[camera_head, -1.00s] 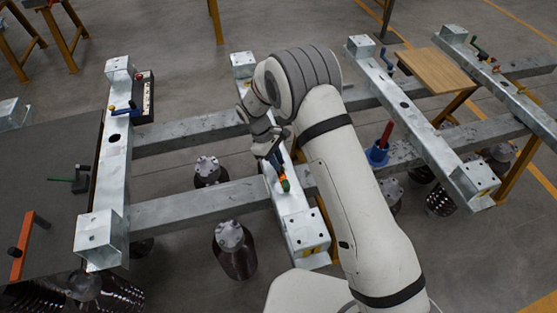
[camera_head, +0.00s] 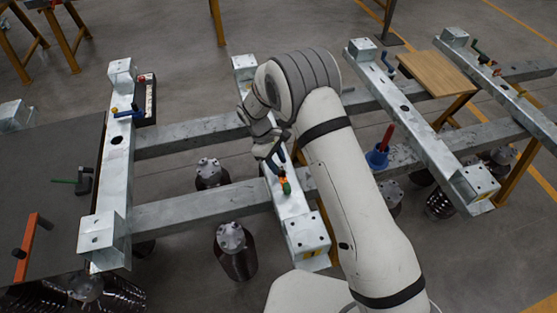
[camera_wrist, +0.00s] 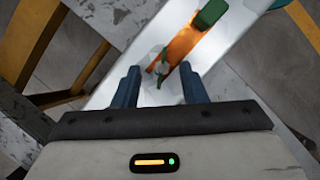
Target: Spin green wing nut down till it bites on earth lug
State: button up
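An orange strip (camera_wrist: 183,45), which looks like the earth lug, lies on the middle galvanised crossbeam (camera_head: 304,222). A green block (camera_wrist: 209,14) sits at its far end, and shows as a green spot (camera_head: 287,188) in the head view. A small green piece (camera_wrist: 162,77), perhaps the wing nut, is at the strip's near end beside a pale, blurry part. My gripper (camera_wrist: 160,87) is open, with one blue finger on each side of this piece and gaps to both. In the head view my gripper (camera_head: 277,158) is just above the strip. Thread and seating cannot be made out.
A wooden board (camera_head: 436,72) lies farther right. A dark bench (camera_head: 45,200) is at the left. Dark cylinders (camera_head: 236,252) stand below the frame.

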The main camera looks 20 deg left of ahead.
jog(key=shift+p+v, duration=2.5)
jog(key=shift+p, duration=2)
jog(key=shift+p+v, duration=0.55)
jog(key=shift+v, duration=0.55)
